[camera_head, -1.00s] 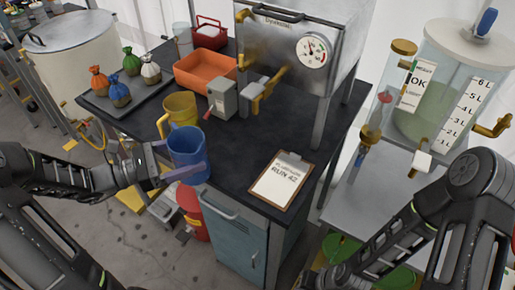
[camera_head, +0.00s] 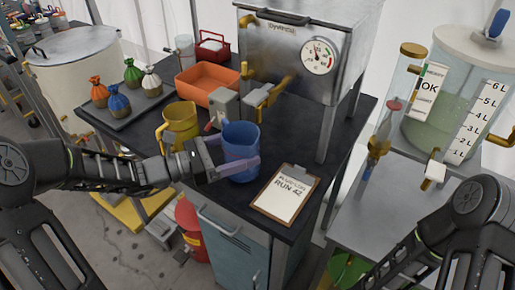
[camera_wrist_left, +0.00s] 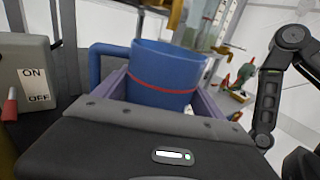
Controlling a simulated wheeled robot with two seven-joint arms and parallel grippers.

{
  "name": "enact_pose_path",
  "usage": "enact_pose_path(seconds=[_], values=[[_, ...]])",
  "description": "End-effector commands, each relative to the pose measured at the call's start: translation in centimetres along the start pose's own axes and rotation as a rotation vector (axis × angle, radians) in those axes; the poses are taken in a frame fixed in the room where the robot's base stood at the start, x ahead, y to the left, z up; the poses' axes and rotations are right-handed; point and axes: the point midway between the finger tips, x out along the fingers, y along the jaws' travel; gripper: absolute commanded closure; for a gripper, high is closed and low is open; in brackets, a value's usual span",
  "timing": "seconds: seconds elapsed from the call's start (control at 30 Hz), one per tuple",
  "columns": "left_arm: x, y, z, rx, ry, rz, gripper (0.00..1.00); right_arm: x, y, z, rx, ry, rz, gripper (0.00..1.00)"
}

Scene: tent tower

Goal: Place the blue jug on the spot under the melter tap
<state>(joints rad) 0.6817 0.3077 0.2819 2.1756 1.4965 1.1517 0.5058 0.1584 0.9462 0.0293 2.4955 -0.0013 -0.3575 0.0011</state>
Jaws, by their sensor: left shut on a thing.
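The blue jug (camera_head: 241,143) is upright over the black worktop, between the yellow jug and the clipboard. It also shows in the left wrist view (camera_wrist_left: 165,72), with a red line round it and its handle to the left. My left gripper (camera_head: 232,168) is shut on the blue jug, with its purple fingers on both sides of the body. The steel melter (camera_head: 300,50) stands behind, with a brass tap (camera_head: 268,92) on its front left. I cannot make out a marked spot under the tap. My right gripper is not in view; only my right arm shows.
A yellow jug (camera_head: 179,126) stands left of the blue jug. A grey switch box (camera_head: 224,105) stands behind them, close to the tap. An orange tray (camera_head: 207,84) lies further back. A clipboard (camera_head: 287,193) lies right of the blue jug. Small tied bags stand on a dark tray (camera_head: 118,113).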

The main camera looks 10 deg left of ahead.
Motion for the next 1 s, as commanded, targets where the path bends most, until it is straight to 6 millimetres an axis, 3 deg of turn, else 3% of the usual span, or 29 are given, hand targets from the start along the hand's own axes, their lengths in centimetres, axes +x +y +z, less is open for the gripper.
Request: enact_pose_path(seconds=[0.17,0.33,0.43,0.7,0.73,1.0], values=[[1.5,-0.1,-0.2,0.000,-0.001,-0.003,0.71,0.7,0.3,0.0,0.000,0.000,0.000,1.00],[4.7,-0.2,-0.3,0.001,-0.002,-0.005,0.71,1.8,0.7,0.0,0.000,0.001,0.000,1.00],[4.5,-0.1,-1.7,0.000,0.000,0.000,0.71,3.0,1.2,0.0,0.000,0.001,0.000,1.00],[4.5,-0.1,-1.5,0.000,0.000,-0.001,0.71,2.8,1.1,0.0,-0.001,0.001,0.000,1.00],[4.5,-0.1,-1.5,0.000,0.000,0.000,0.19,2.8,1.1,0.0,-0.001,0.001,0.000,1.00],[4.5,-0.1,-1.5,0.000,0.000,0.000,0.00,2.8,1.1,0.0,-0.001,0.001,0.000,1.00]])
